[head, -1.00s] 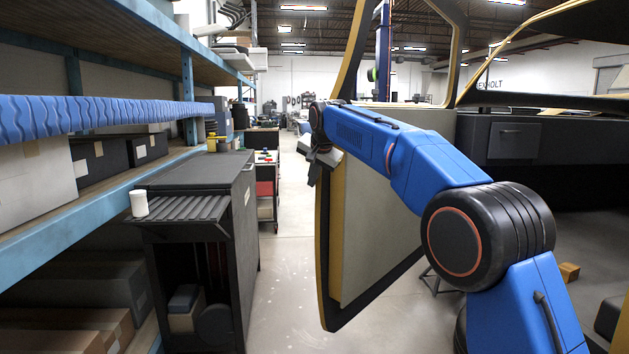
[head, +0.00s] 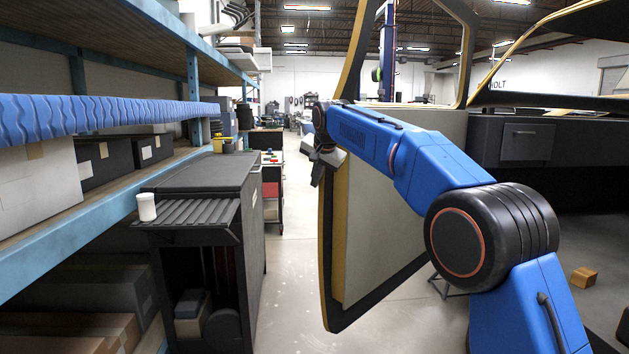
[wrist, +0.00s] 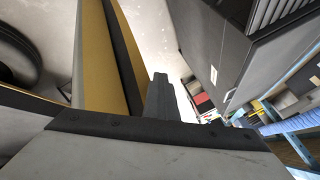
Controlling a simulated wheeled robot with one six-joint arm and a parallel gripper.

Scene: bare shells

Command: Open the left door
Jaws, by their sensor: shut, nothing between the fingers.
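The left door (head: 380,220) is a beige panel with a black and ochre edge and an open window frame above. It stands swung out, away from the vehicle shell (head: 540,190) at right. My arm reaches across its inner side. My gripper (head: 318,178) is shut and empty at the door's far left edge. In the wrist view, the fingers of my gripper (wrist: 160,92) lie beside the door's black and ochre edge (wrist: 112,60). I cannot tell whether they touch it. The hinge side is partly hidden by my arm.
A dark cabinet (head: 205,180) with a white cup (head: 147,207) stands left of the door, with a strip of clear floor between. Blue shelving (head: 70,215) lines the left side. A small ochre block (head: 583,277) lies on the floor at right.

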